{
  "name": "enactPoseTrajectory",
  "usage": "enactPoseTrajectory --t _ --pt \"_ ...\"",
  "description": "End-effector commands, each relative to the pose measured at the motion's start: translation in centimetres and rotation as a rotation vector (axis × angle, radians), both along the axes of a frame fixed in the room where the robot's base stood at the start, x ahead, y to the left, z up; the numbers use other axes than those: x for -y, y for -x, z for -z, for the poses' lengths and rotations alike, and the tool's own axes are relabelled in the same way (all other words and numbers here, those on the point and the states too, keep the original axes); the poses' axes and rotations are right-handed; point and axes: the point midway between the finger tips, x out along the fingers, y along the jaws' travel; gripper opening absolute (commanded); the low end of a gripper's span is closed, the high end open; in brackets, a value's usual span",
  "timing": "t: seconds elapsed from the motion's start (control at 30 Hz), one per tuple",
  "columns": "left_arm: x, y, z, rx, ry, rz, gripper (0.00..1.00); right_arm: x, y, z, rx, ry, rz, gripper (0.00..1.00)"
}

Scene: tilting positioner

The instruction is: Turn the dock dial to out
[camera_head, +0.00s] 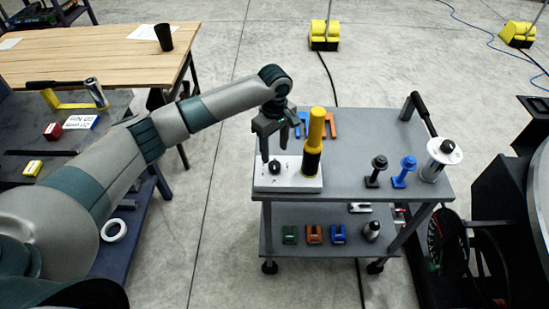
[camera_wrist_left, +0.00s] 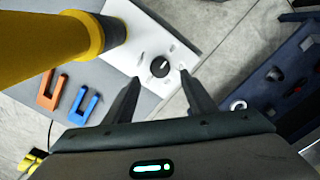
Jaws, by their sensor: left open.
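The dock dial (camera_head: 275,167) is a small black round knob on a white dock plate (camera_head: 296,184) at the left end of the grey cart top. In the left wrist view the dial (camera_wrist_left: 160,67) shows a white pointer mark, and the plate (camera_wrist_left: 142,35) has small labels too small to read. My left gripper (camera_head: 272,152) is open, pointing down just above the dial, apart from it. In the left wrist view its two fingers stand on either side below the dial, with nothing between them. A yellow and black cylinder (camera_head: 314,140) stands upright on the plate. My right gripper is not in view.
The tall yellow cylinder stands close beside the dial. A wooden table (camera_head: 90,57) is at the back left.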

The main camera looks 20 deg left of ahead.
Motion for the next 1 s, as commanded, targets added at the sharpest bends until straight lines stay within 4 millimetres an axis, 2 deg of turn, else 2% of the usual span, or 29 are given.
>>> enactPoseTrajectory --t 0.2,0.4,0.6,0.83,0.87,1.0 --pt "0.0 0.1 3.5 -0.002 -0.002 0.000 0.51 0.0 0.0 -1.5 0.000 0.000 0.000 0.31" --pt "0.0 0.1 5.8 -0.002 -0.001 0.000 0.51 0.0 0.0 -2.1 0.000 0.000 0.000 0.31" --pt "0.0 0.0 6.6 0.000 -0.001 0.001 0.51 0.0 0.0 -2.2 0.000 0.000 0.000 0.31" --pt "0.0 0.0 6.7 0.000 -0.001 0.001 0.51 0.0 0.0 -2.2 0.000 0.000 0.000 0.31" --pt "0.0 0.0 6.7 0.000 -0.001 0.001 0.49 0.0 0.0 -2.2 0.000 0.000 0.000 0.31" --pt "0.0 0.0 6.7 0.000 -0.001 0.001 0.15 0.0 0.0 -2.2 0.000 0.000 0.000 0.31"
